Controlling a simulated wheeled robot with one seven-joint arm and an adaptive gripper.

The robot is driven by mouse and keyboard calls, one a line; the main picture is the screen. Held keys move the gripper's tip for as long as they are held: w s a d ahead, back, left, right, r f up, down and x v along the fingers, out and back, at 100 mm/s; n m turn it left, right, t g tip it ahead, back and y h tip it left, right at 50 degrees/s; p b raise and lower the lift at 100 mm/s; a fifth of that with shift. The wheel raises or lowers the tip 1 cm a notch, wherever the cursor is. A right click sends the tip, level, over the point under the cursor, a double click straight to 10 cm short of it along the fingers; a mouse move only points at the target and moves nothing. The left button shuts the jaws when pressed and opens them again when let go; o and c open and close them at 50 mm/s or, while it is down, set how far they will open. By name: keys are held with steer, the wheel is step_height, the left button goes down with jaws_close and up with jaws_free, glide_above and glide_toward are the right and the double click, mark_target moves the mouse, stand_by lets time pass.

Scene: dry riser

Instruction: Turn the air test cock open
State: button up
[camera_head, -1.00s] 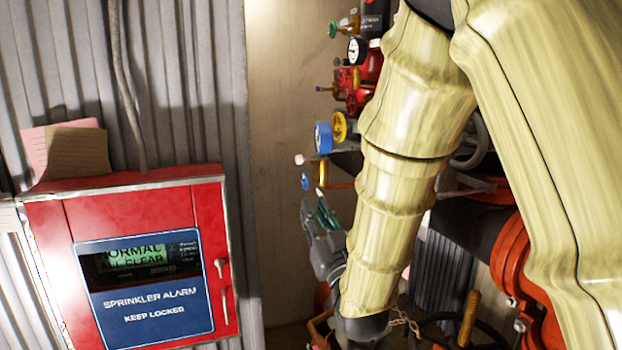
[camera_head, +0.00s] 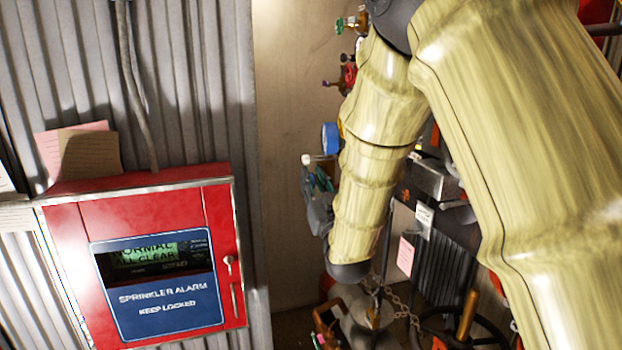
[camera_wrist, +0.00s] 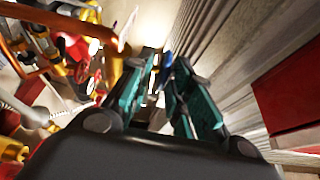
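My gripper (camera_wrist: 165,62) has two teal fingers with a narrow gap between their tips. A small blue piece (camera_wrist: 168,59) shows at the far end of that gap, probably a small handle; I cannot tell whether the fingers touch it. In the head view my gripper (camera_head: 317,180) is beside the pipework, just below a small white knob (camera_head: 306,159). I cannot tell for certain which fitting is the air test cock; my arm and fingers hide much of this area.
A red sprinkler alarm cabinet (camera_head: 222,225) stands at the left, also at the right of the wrist view (camera_wrist: 290,95). A copper-coloured pipe (camera_wrist: 70,22) crosses the upper left of the wrist view.

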jaws_close()
steer(key=shift+a, duration=0.2)
steer(key=shift+d, duration=0.2)
steer(key=shift+r+g+p, duration=0.15)
steer(key=shift+g+p, duration=0.15)
steer(key=shift+r+g+h+p, duration=0.25)
steer(key=shift+g+h+p, duration=0.25)
steer(key=shift+g+p, duration=0.65)
steer(key=shift+w+a+g+h+p, duration=0.1)
steer(key=shift+g+h+p, duration=0.2)
steer(key=shift+g+p, duration=0.7)
steer(key=shift+f+g+p, duration=0.2)
steer(key=shift+g+p, duration=0.15)
steer(key=shift+p, duration=0.05)
steer(key=shift+f, duration=0.1)
